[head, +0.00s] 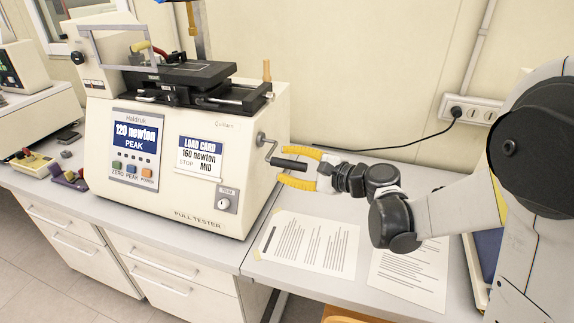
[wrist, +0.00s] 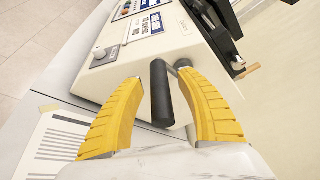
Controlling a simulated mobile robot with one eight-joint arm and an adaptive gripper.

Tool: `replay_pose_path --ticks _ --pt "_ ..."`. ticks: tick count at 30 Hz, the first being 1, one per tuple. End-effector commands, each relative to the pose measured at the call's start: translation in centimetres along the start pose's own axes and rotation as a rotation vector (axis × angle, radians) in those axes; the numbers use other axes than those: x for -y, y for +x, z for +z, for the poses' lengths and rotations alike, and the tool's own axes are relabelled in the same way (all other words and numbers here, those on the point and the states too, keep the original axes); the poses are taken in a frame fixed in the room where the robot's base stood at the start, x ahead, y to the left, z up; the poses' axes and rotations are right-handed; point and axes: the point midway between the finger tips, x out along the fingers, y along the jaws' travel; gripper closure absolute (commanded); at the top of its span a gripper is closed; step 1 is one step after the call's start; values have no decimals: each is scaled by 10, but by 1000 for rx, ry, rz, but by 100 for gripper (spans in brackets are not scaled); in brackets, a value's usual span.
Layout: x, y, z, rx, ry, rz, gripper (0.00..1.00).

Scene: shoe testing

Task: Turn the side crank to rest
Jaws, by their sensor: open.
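The side crank (head: 266,143) sits on the right side of the white pull tester (head: 262,195). Its black handle (head: 288,163) points out to the right, toward my gripper. My gripper (head: 292,167) has yellow ribbed fingers and is open, with the handle between the fingers. In the wrist view the black handle (wrist: 161,93) lies between the two open fingers (wrist: 160,100), nearer the right one. A gap shows on the left side; whether the right finger touches the handle or crank arm I cannot tell.
Two printed sheets (head: 309,244) lie on the bench below my gripper. A wall socket (head: 470,109) with a black cable is behind. The tester shows a display (head: 136,135) reading 120 newton and a load card (head: 200,157). An upright wooden-coloured handle (head: 267,70) stands on top.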

Motion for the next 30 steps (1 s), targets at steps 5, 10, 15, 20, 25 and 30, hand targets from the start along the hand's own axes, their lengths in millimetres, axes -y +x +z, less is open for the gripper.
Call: replay_pose_path --ticks 5,10,15,20,25,30 --pt "0 0 0 0 0 0 60" --pt "0 0 0 0 0 0 100" --pt "0 0 0 0 0 0 100" --pt "-1 0 -1 -1 -8 -3 100" --pt "-6 1 -4 -1 -51 -21 100" --pt "-16 4 -11 -1 -141 -58 100"
